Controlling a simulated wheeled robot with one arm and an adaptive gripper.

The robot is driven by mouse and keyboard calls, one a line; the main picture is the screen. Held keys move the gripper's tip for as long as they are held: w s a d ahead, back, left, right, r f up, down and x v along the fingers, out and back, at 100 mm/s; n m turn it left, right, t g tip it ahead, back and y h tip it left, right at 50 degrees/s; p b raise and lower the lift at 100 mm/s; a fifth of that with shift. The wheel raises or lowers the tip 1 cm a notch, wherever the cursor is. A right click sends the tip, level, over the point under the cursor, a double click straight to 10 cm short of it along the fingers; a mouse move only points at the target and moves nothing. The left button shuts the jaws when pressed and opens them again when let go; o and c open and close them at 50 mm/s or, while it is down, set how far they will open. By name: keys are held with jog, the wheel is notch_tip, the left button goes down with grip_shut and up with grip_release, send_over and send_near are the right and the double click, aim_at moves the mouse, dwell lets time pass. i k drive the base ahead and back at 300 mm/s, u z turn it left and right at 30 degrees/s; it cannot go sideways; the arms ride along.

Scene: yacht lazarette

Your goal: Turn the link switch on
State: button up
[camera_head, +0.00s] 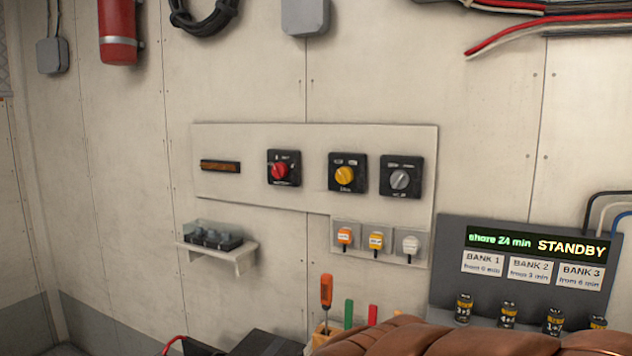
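A pale wall panel (240,185) carries three rotary switches on black square plates. The left one is a red-knob switch (280,170), the middle one a yellow-knob switch (345,175), the right one a grey-knob switch (401,179). The small label under the yellow knob may read "link", but the lettering is too small to be sure. I cannot tell from the knob angles which switches are on. My gripper is not in view, and nothing touches the switches.
Orange, yellow and white tagged pieces (376,241) hang below the panel. A small shelf (240,252) holds a clear-covered block. A grey display box (455,245) reads "STANDBY" at right. An orange-handled screwdriver (326,291) and a brown leather-like shape (430,338) stand in the foreground.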

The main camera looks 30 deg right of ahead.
aim_at(345, 175)
jog(key=k, duration=0.6)
jog(key=u, duration=0.55)
jog(key=i, duration=1.05)
jog(key=z, duration=0.05)
